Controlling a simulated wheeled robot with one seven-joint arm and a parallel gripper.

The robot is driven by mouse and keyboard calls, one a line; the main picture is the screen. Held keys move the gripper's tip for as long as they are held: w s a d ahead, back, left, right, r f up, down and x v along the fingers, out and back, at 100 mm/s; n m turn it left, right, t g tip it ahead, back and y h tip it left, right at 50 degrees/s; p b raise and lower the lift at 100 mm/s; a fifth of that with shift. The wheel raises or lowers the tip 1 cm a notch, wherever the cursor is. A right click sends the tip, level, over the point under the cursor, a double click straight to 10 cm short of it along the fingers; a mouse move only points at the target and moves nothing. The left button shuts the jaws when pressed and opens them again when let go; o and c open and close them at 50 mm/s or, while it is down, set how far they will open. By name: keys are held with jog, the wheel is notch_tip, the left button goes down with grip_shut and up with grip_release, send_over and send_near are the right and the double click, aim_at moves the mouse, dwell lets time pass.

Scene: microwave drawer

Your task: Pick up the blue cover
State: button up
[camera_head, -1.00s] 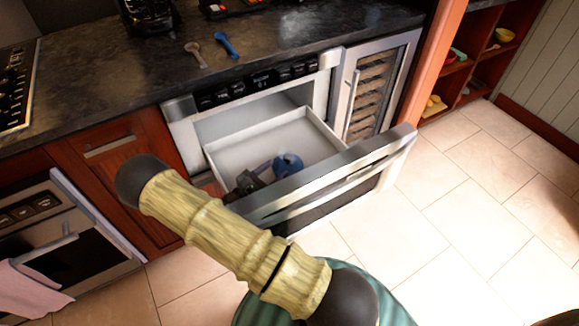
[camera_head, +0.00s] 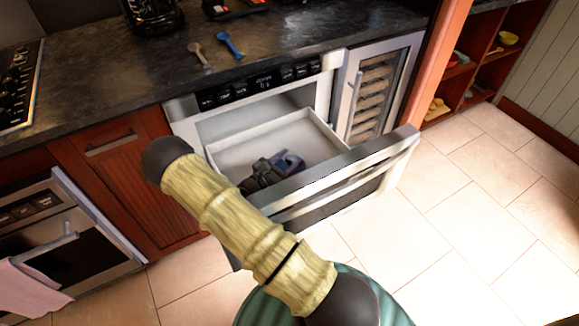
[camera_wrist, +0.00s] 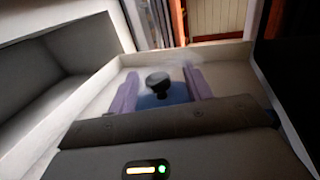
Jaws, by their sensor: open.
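The blue cover (camera_wrist: 176,97) lies inside the open drawer, with a round black knob (camera_wrist: 158,81) on top. In the wrist view, my gripper (camera_wrist: 160,73) is open, with its purple fingers on the left and right of the knob. I see a gap between the knob and each finger. In the head view, my gripper (camera_head: 288,161) is down inside the drawer and hides most of the cover. I cannot tell how far the fingertips are above the cover.
The microwave drawer (camera_head: 241,157) is pulled out, with pale walls and a steel front (camera_head: 340,174). Two spoons, one tan (camera_head: 199,54) and one blue (camera_head: 229,45), lie on the dark counter (camera_head: 120,75) above. The tiled floor to the right is clear.

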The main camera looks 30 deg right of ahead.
jog(key=shift+w+d, duration=0.25)
jog(key=shift+d, duration=0.2)
jog(key=shift+w+a, duration=0.1)
jog(key=shift+a, duration=0.05)
jog(key=shift+c, duration=0.2)
jog(key=c, duration=1)
